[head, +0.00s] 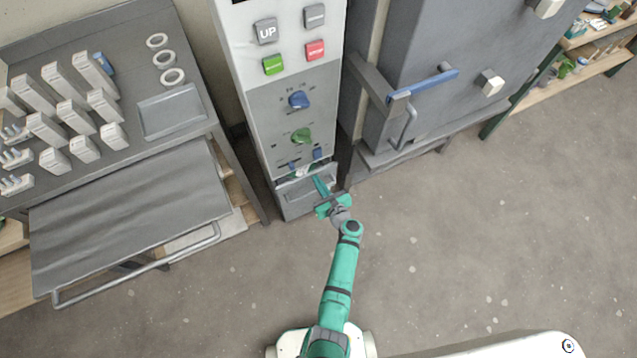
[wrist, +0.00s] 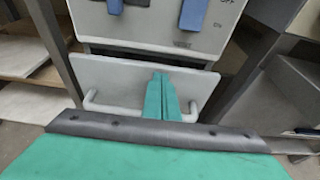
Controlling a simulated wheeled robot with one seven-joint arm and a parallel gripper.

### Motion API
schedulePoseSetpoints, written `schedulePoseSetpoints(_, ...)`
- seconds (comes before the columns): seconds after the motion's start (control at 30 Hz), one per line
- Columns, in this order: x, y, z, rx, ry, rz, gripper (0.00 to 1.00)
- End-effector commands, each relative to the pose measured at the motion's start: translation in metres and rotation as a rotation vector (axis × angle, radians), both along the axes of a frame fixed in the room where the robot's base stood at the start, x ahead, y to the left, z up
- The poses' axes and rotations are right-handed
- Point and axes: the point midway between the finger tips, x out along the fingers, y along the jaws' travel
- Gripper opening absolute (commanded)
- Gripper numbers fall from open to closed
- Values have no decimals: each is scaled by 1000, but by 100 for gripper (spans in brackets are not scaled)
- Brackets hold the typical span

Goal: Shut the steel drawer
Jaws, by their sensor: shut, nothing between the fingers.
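A small grey steel drawer (head: 296,204) is at the foot of the control column. Its front panel with a pale bar handle shows close up in the wrist view (wrist: 105,82). A dark gap runs along the panel's top edge; I cannot tell how far the drawer stands out. My gripper (head: 318,181) is shut and empty, with its teal fingers in front of this drawer. In the wrist view its fingertips (wrist: 160,78) overlap the middle of the panel, between the handle's ends; contact is unclear.
The control column (head: 285,100) carries buttons and knobs above the drawer. At left, a workbench (head: 110,155) has a wide grey drawer-like panel (head: 125,215) standing out with a long bar handle. A grey cabinet (head: 440,60) with a blue-gripped lever stands at right. The floor at right is clear.

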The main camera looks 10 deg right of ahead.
Motion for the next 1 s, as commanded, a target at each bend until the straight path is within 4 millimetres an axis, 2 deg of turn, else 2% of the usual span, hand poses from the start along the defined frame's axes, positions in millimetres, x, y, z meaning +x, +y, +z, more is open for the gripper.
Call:
schedulePoseSetpoints(0.13,7,2,0,0,0,2,0)
schedulePoseSetpoints(0.33,35,12,1,0,-2,4,0)
schedulePoseSetpoints(0.43,42,14,0,1,-1,2,0)
schedulePoseSetpoints(0.8,45,18,2,-4,-3,8,0)
schedulePoseSetpoints(1.0,30,14,1,-2,-2,10,0)
